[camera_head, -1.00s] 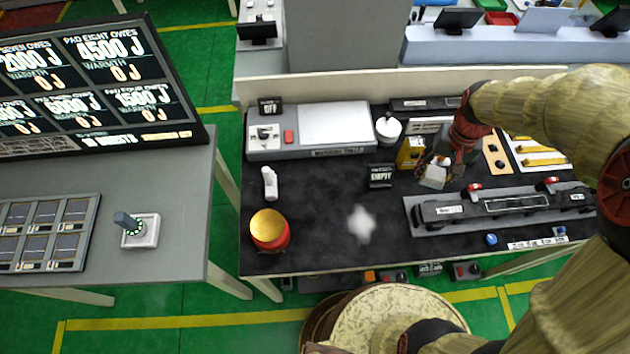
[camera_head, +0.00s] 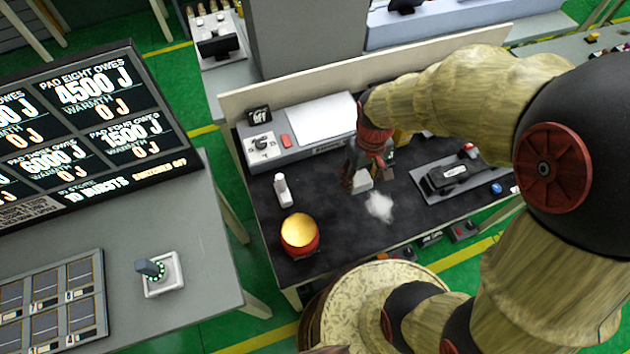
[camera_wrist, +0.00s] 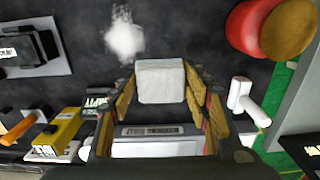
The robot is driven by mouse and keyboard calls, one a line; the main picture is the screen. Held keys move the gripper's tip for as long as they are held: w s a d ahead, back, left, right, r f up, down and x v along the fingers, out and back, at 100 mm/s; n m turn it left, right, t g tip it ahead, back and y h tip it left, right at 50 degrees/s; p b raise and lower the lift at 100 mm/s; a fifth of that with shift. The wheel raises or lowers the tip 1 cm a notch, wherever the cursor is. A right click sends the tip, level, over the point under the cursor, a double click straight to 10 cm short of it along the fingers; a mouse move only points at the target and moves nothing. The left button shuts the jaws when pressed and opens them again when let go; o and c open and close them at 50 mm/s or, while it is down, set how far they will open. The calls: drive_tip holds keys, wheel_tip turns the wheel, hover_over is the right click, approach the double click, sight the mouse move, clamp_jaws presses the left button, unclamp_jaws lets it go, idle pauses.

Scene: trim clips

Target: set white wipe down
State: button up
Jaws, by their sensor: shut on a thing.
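My gripper (camera_head: 362,180) is shut on the white wipe (camera_wrist: 160,81), a pale block-like pad that fills the space between the fingers in the wrist view. In the head view the wipe (camera_head: 363,183) hangs low at the fingertips over the dark bench top (camera_head: 335,225). I cannot tell whether it touches the surface. A fuzzy white patch (camera_head: 379,206) lies on the bench just in front of the wipe, apart from it in the wrist view (camera_wrist: 124,37).
A red pot with a yellow top (camera_head: 300,234) and a small white device (camera_head: 282,190) stand to the left. A grey unit with a white plate (camera_head: 320,119) lies behind. A black clip fixture (camera_head: 447,178) is to the right. Bare bench lies between pot and patch.

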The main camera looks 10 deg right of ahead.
drive_tip(key=w+a+f, duration=0.4)
drive_tip(key=w+a, duration=0.1)
drive_tip(key=a, duration=0.1)
drive_tip(key=b, duration=0.2)
hover_over(318, 184)
drive_tip(key=f, duration=0.4)
drive_tip(key=shift+s+d+f, duration=0.2)
drive_tip(key=shift+d+f, duration=0.1)
drive_tip(key=shift+w+a+f, duration=0.2)
drive_tip(key=shift+f, duration=0.25)
drive_tip(key=shift+a+f+b, duration=0.1)
drive_tip(key=shift+f+b, duration=0.3)
drive_tip(key=shift+f, duration=1.2)
drive_tip(key=shift+f, duration=0.1)
drive_tip(key=o, duration=1.1)
wheel_tip(318, 184, up, 12)
drive_tip(key=p, duration=0.2)
drive_tip(key=shift+r, duration=0.2)
